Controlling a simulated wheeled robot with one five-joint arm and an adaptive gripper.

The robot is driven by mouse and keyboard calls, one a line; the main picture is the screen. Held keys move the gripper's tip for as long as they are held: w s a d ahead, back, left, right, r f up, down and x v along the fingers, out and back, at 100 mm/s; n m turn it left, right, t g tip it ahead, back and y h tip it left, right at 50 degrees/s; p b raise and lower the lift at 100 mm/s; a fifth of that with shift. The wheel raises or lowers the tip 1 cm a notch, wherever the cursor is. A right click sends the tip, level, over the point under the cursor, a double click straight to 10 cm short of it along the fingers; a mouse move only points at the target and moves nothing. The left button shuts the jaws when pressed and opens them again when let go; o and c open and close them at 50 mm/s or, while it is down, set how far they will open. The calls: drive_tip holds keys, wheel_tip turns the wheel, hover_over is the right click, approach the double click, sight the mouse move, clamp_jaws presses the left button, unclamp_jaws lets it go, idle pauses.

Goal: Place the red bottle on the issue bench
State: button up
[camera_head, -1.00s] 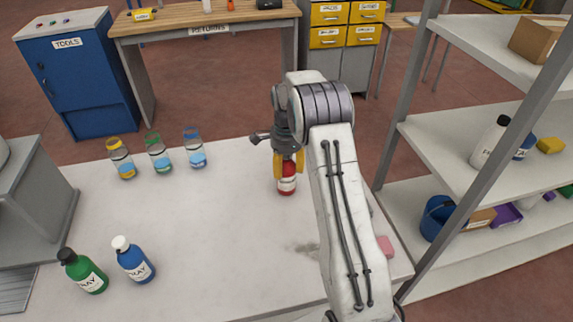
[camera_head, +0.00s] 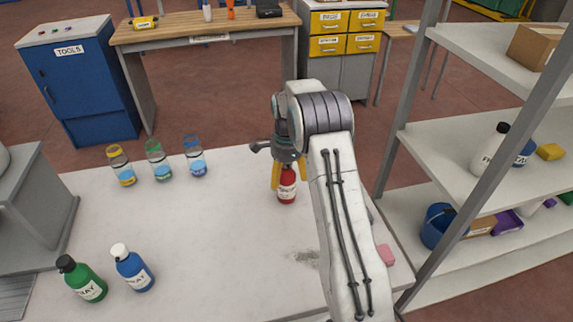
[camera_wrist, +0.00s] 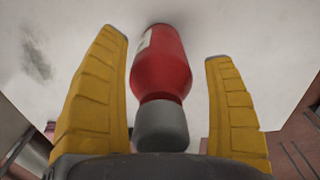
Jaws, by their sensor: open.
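The red bottle (camera_head: 287,189) stands upright on the white bench top (camera_head: 220,235), near its far edge. It has a pale label and a grey cap, and its red body also shows in the wrist view (camera_wrist: 162,72). My gripper (camera_head: 288,178) is over the bottle, with one yellow finger on each side. In the wrist view, my gripper (camera_wrist: 168,55) is open, with a clear gap between each finger and the bottle. No label reading "issue" can be made out on any bench.
Three clear bottles (camera_head: 158,161) stand at the bench's far left. A pink block (camera_head: 386,255) lies at right, beside a shelf rack (camera_head: 480,130). A wooden table (camera_head: 205,28) stands behind. The bench's middle is clear.

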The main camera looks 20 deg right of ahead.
wheel_tip(320, 180, up, 9)
drive_tip(key=shift+r+b, duration=0.15)
drive_tip(key=shift+b, duration=0.35)
drive_tip(key=shift+r+b, duration=0.55)
drive_tip(key=shift+r, duration=0.4)
drive_tip(key=shift+s+a+r, duration=0.1)
drive_tip(key=shift+r, duration=0.5)
drive_tip(key=s+a+r+n+t, duration=0.1)
drive_tip(key=s+a+r+n, duration=0.25)
drive_tip(key=s, duration=0.35)
drive_tip(key=s+a+r+n+t, duration=0.1)
drive_tip(key=s+a+r+n, duration=0.2)
drive_tip(key=s+r+n, duration=0.25)
drive_tip(key=s+a+f+n, duration=0.1)
drive_tip(key=s+n, duration=0.2)
drive_tip(key=s, duration=0.3)
drive_tip(key=s+a+f+n+t, duration=0.1)
drive_tip(key=s+a+f+n, duration=0.1)
drive_tip(key=s, duration=0.5)
drive_tip(key=s+a+f+n+t, duration=0.1)
drive_tip(key=s+f+n, duration=0.1)
drive_tip(key=s+n, duration=0.2)
drive_tip(key=s, duration=0.2)
drive_tip(key=shift+s+a, duration=0.3)
